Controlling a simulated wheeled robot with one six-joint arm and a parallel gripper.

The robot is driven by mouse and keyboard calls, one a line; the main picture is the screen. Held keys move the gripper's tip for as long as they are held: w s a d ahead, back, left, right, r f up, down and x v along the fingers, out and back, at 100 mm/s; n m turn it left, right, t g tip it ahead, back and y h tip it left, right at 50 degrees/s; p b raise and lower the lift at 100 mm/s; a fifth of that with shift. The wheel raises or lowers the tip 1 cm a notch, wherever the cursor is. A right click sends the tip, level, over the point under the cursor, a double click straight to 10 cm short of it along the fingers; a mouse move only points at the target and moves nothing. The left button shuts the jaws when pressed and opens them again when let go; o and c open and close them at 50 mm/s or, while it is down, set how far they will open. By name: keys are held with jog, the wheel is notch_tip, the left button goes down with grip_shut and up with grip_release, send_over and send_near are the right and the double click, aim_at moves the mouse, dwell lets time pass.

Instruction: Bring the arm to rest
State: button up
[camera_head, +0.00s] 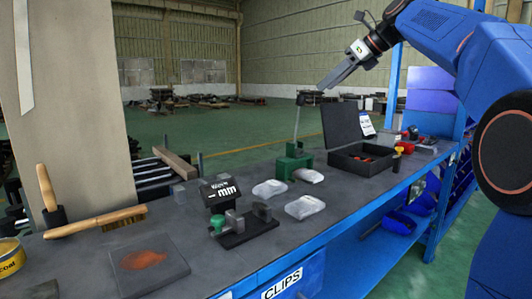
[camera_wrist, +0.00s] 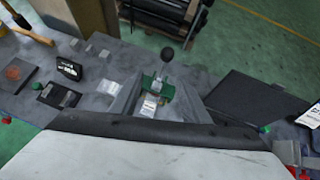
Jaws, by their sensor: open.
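My gripper (camera_head: 330,82) is raised above the back of the grey workbench (camera_head: 325,225), reaching in from the upper right of the head view. It is apart from everything on the bench. In the wrist view, two grey fingers (camera_wrist: 155,104) stand apart with no held object visible between them. Behind them, below in the scene, is a green device (camera_wrist: 160,88) with an upright lever and dark knob. The same green device (camera_head: 292,163) stands near the bench's back edge in the head view. My blue arm comes from the right.
An open black case (camera_head: 362,160) stands right of the green device. Several clear bags (camera_head: 305,207) lie mid-bench near a small dark display (camera_head: 220,190) and a black fixture (camera_head: 243,232). A brush (camera_head: 95,222) and a yellow tin (camera_head: 10,258) are at left. Air around the gripper looks clear.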

jog(key=s+d+f+n+g+h, duration=0.1)
jog(key=s+d+f+n+h, duration=0.1)
jog(key=s+f+n, duration=1.1)
jog(key=s+d+f+n+g+h, duration=0.1)
jog(key=s+f+n+h, duration=0.4)
jog(key=s+f, duration=2.4)
notch_tip(320, 180, down, 4)
jog(key=d+n, duration=0.1)
jog(key=n, duration=0.6)
jog(key=shift+s+d+f+n, duration=0.2)
jog(key=shift+d+n, duration=0.1)
jog(key=shift+n, duration=0.1)
